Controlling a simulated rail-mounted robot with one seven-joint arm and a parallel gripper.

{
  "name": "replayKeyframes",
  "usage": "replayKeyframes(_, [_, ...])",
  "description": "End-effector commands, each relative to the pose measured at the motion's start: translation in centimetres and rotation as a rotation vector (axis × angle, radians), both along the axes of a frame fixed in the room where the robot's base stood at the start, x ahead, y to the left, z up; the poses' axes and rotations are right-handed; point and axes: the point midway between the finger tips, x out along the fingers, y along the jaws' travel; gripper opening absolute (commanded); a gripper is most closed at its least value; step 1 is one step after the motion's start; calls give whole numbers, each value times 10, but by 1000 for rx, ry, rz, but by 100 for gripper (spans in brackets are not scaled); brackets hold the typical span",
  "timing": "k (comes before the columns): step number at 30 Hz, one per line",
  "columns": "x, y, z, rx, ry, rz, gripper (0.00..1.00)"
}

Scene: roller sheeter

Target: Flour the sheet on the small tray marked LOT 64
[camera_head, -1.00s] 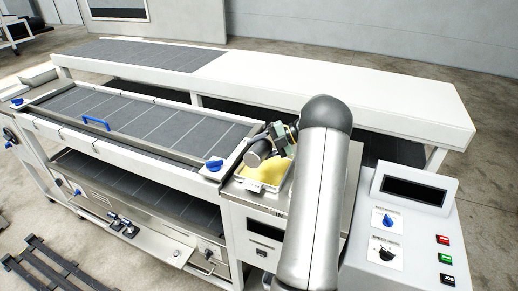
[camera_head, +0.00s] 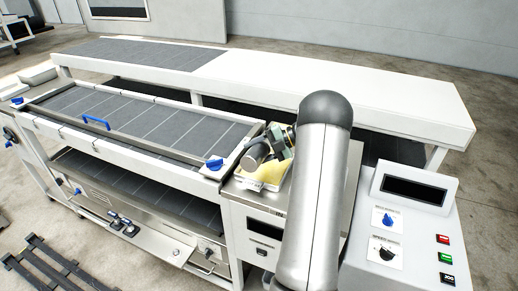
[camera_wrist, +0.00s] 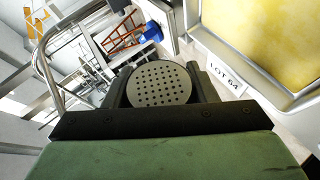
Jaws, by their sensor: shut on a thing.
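My gripper (camera_head: 281,140) is shut on a cylindrical shaker (camera_head: 254,155), which is tilted over the small tray at the machine's right end. The shaker's round, perforated metal lid (camera_wrist: 159,84) faces up the wrist view between the dark jaws. The yellow sheet (camera_head: 271,173) lies on the small tray, partly hidden by the shaker and my arm. In the wrist view the sheet (camera_wrist: 270,40) fills the upper right, inside the tray's pale rim (camera_wrist: 205,48). A white tag reading LOT 64 (camera_wrist: 227,76) is at the tray's edge. The shaker is apart from the sheet.
The roller sheeter's grey slatted belt (camera_head: 150,122) with a blue handle (camera_head: 96,123) lies left. A blue knob (camera_head: 214,164) is close to the tray. A control panel (camera_head: 400,235) stands right. A long white table (camera_head: 340,95) behind has clear room.

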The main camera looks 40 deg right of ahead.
Motion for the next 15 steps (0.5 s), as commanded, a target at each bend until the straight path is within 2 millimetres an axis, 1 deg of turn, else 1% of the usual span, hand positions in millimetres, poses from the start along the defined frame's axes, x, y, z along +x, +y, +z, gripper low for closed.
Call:
replayKeyframes(5, [0, 0, 0, 0, -1, 0, 24])
replayKeyframes(7, [2, -3, 0, -1, -2, 0, 24])
replayKeyframes(15, [20, -34, 0, -2, -3, 0, 24])
